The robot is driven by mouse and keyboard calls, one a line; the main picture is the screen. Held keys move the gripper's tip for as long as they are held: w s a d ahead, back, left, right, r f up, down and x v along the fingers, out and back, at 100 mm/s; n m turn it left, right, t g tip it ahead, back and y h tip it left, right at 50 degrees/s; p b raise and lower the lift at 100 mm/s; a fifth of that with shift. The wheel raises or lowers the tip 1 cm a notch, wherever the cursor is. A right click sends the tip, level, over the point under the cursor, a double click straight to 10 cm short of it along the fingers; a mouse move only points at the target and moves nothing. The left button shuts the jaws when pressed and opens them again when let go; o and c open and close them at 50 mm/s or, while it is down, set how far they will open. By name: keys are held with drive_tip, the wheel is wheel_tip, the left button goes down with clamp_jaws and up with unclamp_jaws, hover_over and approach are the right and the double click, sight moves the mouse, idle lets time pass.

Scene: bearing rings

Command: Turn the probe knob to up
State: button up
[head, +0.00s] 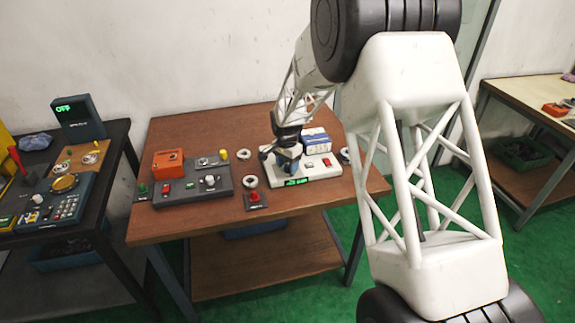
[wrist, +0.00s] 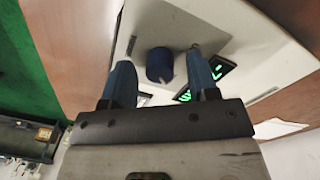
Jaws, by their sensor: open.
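A dark blue knob (wrist: 160,64) stands on a white panel in the wrist view. I cannot read a label that names it as the probe knob, nor clearly tell which way it points. My gripper (wrist: 163,47) is open, with one blue finger on each side of the knob and a gap on both sides. In the head view my gripper (head: 287,162) points down over the left part of the white unit (head: 272,189), and it hides the knob there. The unit's green display (head: 297,182) is lit beside the gripper; its text is too small to read.
A red button (head: 327,161) and a blue-and-white block (head: 316,141) are right of my gripper. A dark control box (head: 190,195), an orange box (head: 168,163) and a red-knobbed plate (head: 255,199) stand left on the brown table (head: 165,228). The table's front edge is clear.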

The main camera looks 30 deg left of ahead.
drive_tip(key=shift+c, duration=0.4)
drive_tip(key=c, duration=0.8)
drive_tip(key=shift+c, duration=0.2)
drive_tip(key=shift+n, duration=0.4)
drive_tip(key=n, duration=1.7)
